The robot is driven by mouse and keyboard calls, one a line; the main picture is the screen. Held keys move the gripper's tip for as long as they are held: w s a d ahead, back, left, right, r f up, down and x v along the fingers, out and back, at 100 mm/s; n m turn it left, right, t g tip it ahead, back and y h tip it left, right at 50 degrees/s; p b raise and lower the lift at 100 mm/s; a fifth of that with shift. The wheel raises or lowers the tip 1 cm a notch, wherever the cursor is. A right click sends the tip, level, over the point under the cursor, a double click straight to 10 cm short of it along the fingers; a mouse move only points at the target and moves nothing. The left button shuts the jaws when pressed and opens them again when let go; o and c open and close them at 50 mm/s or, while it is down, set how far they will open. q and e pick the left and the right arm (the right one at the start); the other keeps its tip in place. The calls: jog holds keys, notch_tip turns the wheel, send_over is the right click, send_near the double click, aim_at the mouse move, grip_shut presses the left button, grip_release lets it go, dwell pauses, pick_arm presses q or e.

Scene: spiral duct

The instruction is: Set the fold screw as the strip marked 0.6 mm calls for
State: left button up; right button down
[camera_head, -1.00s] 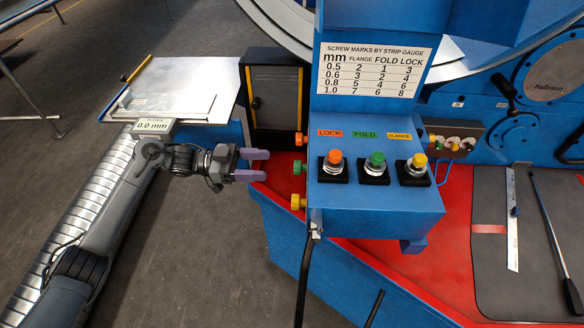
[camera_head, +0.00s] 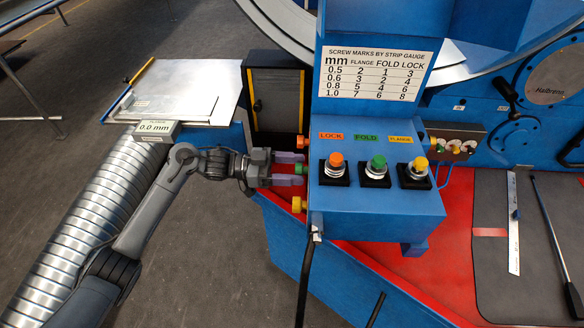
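The blue control box carries a green FOLD screw (camera_head: 376,165) on top, between the orange LOCK screw (camera_head: 336,165) and the yellow FLANGE screw (camera_head: 416,170). On its left side are orange (camera_head: 301,142), green (camera_head: 301,168) and yellow (camera_head: 298,204) knobs. The chart (camera_head: 375,75) gives 0.6 mm as flange 3, fold 2, lock 4. My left gripper (camera_head: 288,169) is open at the green side knob, its purple fingers above and below it; contact cannot be told. My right gripper is not in view.
A dark cabinet (camera_head: 278,98) stands behind my gripper. A ruler (camera_head: 513,225) and a rod (camera_head: 550,225) lie at right.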

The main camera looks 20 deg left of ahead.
pick_arm(q)
jog(key=c, duration=0.9)
jog(key=m+b, duration=0.3)
jog(key=m, duration=0.2)
jog(key=shift+s, duration=0.1)
jog(key=shift+c, duration=0.2)
jog(key=o, duration=1)
